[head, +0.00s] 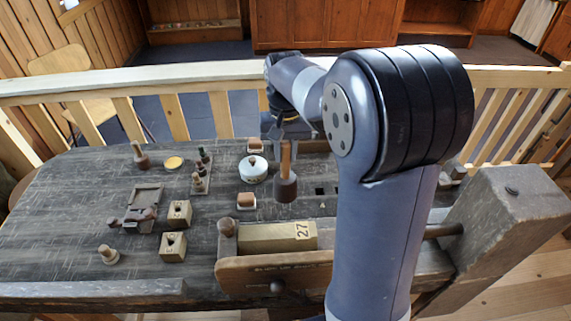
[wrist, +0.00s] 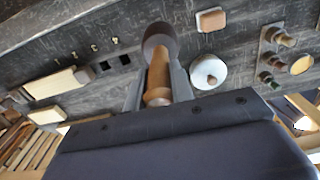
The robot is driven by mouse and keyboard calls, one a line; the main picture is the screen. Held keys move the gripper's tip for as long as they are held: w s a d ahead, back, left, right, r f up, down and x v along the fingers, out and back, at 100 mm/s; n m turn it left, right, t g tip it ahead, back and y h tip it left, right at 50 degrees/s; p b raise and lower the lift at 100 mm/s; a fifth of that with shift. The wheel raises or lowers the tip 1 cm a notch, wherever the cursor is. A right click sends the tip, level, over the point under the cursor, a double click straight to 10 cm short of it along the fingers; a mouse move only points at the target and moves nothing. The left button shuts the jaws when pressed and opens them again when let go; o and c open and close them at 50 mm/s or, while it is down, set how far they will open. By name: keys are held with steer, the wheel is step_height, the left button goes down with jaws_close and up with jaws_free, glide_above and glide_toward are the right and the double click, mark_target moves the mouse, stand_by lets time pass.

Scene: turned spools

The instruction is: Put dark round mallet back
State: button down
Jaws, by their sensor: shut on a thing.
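The dark round mallet has a dark cylindrical head (head: 286,189) and a light wooden handle (head: 286,157). It hangs upright, head down, over the middle of the bench in the head view. My gripper (head: 287,136) is shut on the upper handle, partly hidden behind my arm. In the wrist view my gripper's two fingers (wrist: 157,88) lie on either side of the handle, and the mallet head (wrist: 159,40) points away from me. I cannot tell whether the head touches the bench top (head: 70,215).
A white round lidded pot (head: 253,171) stands just left of the mallet. Small wood-topped blocks (head: 246,201) lie nearby. Square holes (wrist: 114,63) are in the bench. A block marked 27 (head: 277,237) sits at the front vise. Another dark-based, wooden-handled tool (head: 140,155) stands far left.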

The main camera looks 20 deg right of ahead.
mark_target(285, 162)
steer(key=shift+f, duration=1.8)
steer(key=c, duration=1.2)
jaws_free()
steer(key=shift+c, duration=0.2)
step_height(285, 162, up, 12)
steer(key=shift+r, duration=0.15)
